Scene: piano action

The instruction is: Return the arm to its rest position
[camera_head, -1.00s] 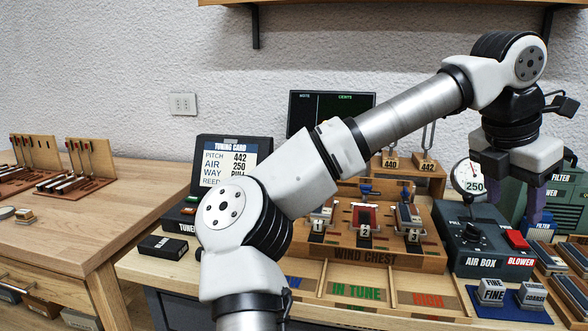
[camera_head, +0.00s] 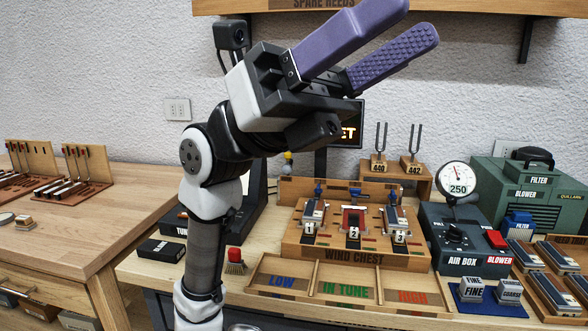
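My gripper (camera_head: 398,28) is raised high in front of the wall, near the top middle of the view. Its two purple fingers point up and to the right. They are spread apart with a gap between them, and nothing is held in the gap. My arm stands folded upright at the left of the wind chest (camera_head: 362,256), in front of the tuning card stand, which it mostly hides. The gripper body covers much of the dark display (camera_head: 350,133).
The air box (camera_head: 466,247) with its gauge (camera_head: 456,184) and the green blower (camera_head: 532,196) stand at the right. Tuning forks (camera_head: 381,148) stand behind the chest. A shelf (camera_head: 470,8) spans the top, close to the fingers. A wooden desk (camera_head: 110,190) is at the left.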

